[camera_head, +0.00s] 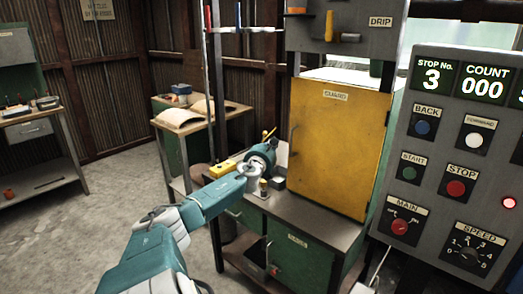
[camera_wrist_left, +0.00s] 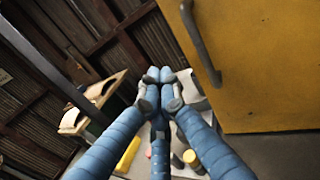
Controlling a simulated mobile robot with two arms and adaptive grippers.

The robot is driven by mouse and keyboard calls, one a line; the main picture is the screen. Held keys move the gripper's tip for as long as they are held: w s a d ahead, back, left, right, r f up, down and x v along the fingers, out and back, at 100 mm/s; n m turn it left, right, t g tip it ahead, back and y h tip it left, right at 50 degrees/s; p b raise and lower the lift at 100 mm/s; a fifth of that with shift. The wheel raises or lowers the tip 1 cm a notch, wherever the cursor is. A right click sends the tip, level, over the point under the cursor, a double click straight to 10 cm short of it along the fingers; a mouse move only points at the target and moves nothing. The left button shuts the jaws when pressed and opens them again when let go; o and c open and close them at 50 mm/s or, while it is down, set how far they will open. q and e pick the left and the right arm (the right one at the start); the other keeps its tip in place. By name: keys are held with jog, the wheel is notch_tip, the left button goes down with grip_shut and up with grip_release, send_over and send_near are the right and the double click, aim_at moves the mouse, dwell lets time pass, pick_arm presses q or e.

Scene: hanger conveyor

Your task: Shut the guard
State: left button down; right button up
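The guard (camera_head: 338,150) is a yellow upright panel with a GUARD label, standing on the bench at the centre right of the head view. Its face looks towards me; I cannot tell whether a gap lies behind it. In the wrist view the guard (camera_wrist_left: 265,70) fills the upper right, with a grey bar handle (camera_wrist_left: 201,42) near its left edge. My left gripper (camera_head: 268,146) is left of the guard, apart from the handle. In the wrist view its blue fingers (camera_wrist_left: 160,80) come together at the tips with nothing seen between them. My right gripper is out of view.
A control panel (camera_head: 452,150) with buttons and dials stands close on the right. The bench (camera_head: 310,228) carries a yellow box (camera_head: 222,168) and small items beside my gripper. A wooden table (camera_head: 215,122) stands behind on the left. The floor at left is clear.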

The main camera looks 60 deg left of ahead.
pick_arm(q)
jog(key=s+d, duration=0.2)
jog(key=s, duration=0.5)
jog(key=shift+d+r, duration=0.3)
jog(key=shift+r, duration=0.05)
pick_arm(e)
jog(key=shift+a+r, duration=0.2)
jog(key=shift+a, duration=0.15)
pick_arm(q)
jog(key=shift+f, duration=0.1)
